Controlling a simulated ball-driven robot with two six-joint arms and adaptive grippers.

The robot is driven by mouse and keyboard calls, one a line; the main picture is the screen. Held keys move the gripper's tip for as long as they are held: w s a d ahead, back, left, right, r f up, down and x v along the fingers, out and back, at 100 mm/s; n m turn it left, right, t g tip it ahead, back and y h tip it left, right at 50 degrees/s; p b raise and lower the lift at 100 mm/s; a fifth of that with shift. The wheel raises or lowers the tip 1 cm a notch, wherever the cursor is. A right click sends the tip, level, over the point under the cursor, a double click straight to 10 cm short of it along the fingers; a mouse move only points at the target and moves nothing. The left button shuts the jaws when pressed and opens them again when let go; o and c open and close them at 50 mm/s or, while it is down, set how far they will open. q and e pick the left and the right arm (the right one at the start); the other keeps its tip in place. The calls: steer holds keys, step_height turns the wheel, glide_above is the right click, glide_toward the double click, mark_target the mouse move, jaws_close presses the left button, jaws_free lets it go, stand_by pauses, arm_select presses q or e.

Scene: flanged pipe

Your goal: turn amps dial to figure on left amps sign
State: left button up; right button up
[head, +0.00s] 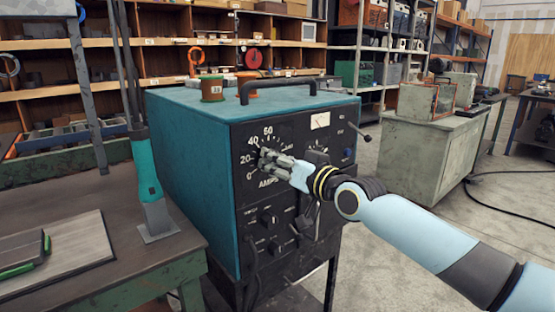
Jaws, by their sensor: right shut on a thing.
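The teal welding machine (185,160) has a black front panel with a white-figured amps scale (252,141). I can read 0, 20, 40 and 60 at its left and top, with AMPS below. My right gripper (268,158) reaches in from the right and is shut on the amps dial at the middle of this scale. The fingers hide the dial and its pointer, so I cannot read its setting. The figures at the scale's right are partly hidden or too small to read. My left gripper is not in view.
Smaller knobs (270,218) and a handle sit lower on the panel. A black carry handle (278,83) tops the machine. A workbench (130,262) with a teal-handled tool (146,168) stands at left. A grey cabinet (428,150) stands at right, with open floor before it.

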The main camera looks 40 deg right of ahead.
mark_target(268, 113)
stand_by(0.4)
steer(key=o, duration=1.1)
steer(key=shift+o, duration=0.2)
step_height(268, 113, up, 10)
